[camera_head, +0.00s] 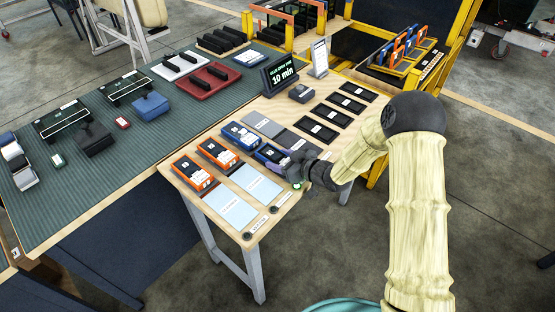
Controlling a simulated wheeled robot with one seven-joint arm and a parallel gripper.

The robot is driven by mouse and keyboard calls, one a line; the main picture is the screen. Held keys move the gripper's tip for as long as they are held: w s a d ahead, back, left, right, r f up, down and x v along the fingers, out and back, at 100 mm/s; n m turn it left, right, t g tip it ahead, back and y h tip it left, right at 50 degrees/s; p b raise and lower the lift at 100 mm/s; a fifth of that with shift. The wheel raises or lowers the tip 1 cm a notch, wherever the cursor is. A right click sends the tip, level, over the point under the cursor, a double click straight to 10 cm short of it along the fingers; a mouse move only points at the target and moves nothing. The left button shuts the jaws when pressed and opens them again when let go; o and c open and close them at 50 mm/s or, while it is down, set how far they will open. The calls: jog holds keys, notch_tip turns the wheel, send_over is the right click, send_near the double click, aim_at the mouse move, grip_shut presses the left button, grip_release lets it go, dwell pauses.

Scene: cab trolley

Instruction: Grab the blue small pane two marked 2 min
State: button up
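Two small blue pieces with white labels lie on the light wooden table. One blue piece (241,136) is farther back. The other blue piece (269,155) is nearer, right beside my gripper (291,174). The labels are too small to read, so I cannot tell which one is marked 2 min. My gripper is low over the table's right edge, at the right end of the nearer blue piece. It partly covers that end. I cannot tell whether the fingers touch the piece or whether they are open.
Two orange pieces (204,163) lie to the left, with light blue sheets (231,207) in front. Grey pads (262,124) and black slots (324,132) lie behind. A black sign (280,73) reads 10 min. A yellow frame (459,40) stands at the back right.

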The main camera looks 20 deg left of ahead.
aim_at(281, 159)
jog(key=shift+c, duration=0.5)
jog(key=shift+w+r, duration=0.1)
jog(key=shift+r, duration=0.15)
notch_tip(281, 159, up, 10)
jog(key=shift+d+f, duration=0.1)
jog(key=shift+f, duration=0.15)
jog(key=shift+p, duration=0.3)
